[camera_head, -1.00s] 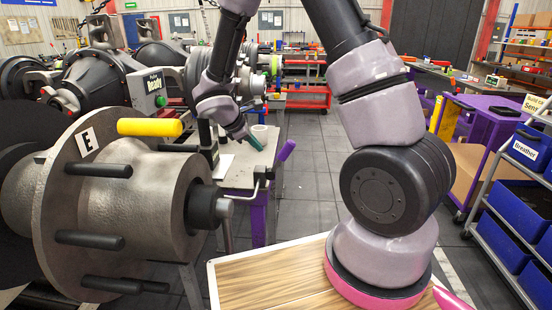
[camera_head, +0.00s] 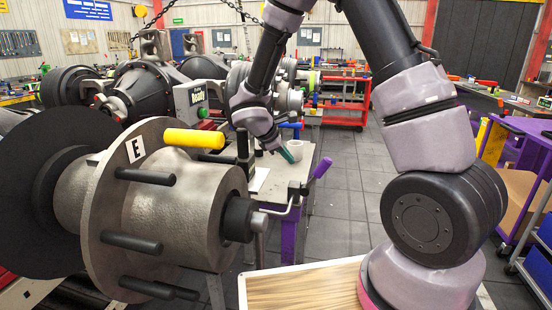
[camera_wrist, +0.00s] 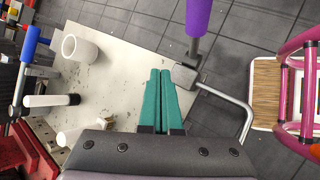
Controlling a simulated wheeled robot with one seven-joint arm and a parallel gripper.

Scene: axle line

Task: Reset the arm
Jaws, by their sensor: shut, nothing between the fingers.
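My arm rises from its base at the right in the head view and bends down toward the grey bench at the centre. My gripper (camera_head: 289,155) has teal fingers pointing down and to the right, over the bench's near end. In the wrist view my gripper (camera_wrist: 162,72) shows its two teal fingers side by side, closed together, with nothing held. A crank handle with a purple grip (camera_wrist: 198,16) lies just right of the fingertips in that view, and it appears apart from them.
A white cup (camera_head: 296,149) stands on the bench (camera_head: 312,189), close to the fingers. A large hub marked E (camera_head: 182,215), with black studs and a yellow peg (camera_head: 193,138), fills the left. A red cart (camera_head: 345,100) stands behind. Floor right of the bench is clear.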

